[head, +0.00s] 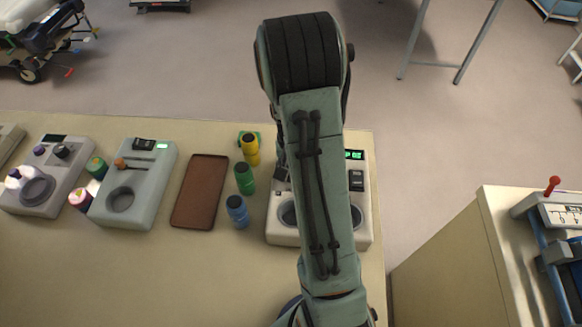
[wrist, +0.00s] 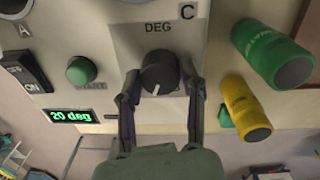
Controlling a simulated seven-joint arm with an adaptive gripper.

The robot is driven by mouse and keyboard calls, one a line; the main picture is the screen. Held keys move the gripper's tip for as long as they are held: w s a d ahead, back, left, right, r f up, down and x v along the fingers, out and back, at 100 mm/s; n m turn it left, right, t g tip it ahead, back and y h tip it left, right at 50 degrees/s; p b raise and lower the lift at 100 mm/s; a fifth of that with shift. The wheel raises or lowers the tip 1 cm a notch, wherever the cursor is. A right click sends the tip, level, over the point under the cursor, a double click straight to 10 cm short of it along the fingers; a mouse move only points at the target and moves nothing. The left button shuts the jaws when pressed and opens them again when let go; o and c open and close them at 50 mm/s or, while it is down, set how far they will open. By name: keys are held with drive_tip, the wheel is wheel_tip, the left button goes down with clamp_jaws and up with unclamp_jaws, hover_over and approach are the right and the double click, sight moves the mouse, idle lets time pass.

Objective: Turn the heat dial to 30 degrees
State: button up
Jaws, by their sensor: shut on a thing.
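The heat dial (wrist: 158,70) is a black round knob on a grey plate marked DEG, in the middle of the wrist view. Its white pointer mark points toward the bottom of that view. My gripper (wrist: 160,78) is shut on the dial, with one finger on each side. The green display (wrist: 74,116) at lower left reads 20 deg. In the head view the pale device (head: 285,238) stands at the right end of the table, partly covered by my arm. Its display (head: 354,155) shows upside down there.
Yellow (head: 250,148), green (head: 245,179) and blue (head: 237,212) containers stand close to the device's left. A brown tray (head: 200,192) lies further left. On the panel, a green START button (wrist: 82,71) and a black switch (wrist: 24,72) are left of the dial.

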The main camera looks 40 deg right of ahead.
drive_tip(key=o, duration=1.2)
drive_tip(key=shift+f, duration=0.1)
drive_tip(key=shift+c, duration=0.2)
wheel_tip(320, 180, up, 12)
drive_tip(key=shift+w+a, duration=0.15)
drive_tip(key=shift+a, duration=0.1)
drive_tip(key=s+a+r+n+t, duration=0.1)
drive_tip(key=a+r+n+t, duration=0.2)
drive_tip(key=a+r, duration=0.6)
drive_tip(key=s+a+f+n+g, duration=0.1)
drive_tip(key=s+a+f+n, duration=0.1)
drive_tip(key=s+a, duration=0.3)
drive_tip(key=s+a+f+n+g+y, duration=0.1)
drive_tip(key=s+a, duration=0.4)
drive_tip(key=s, duration=0.5)
drive_tip(key=shift+s+f+n+g, duration=0.35)
drive_tip(key=shift+f+n, duration=0.4)
drive_tip(key=shift+n, duration=0.25)
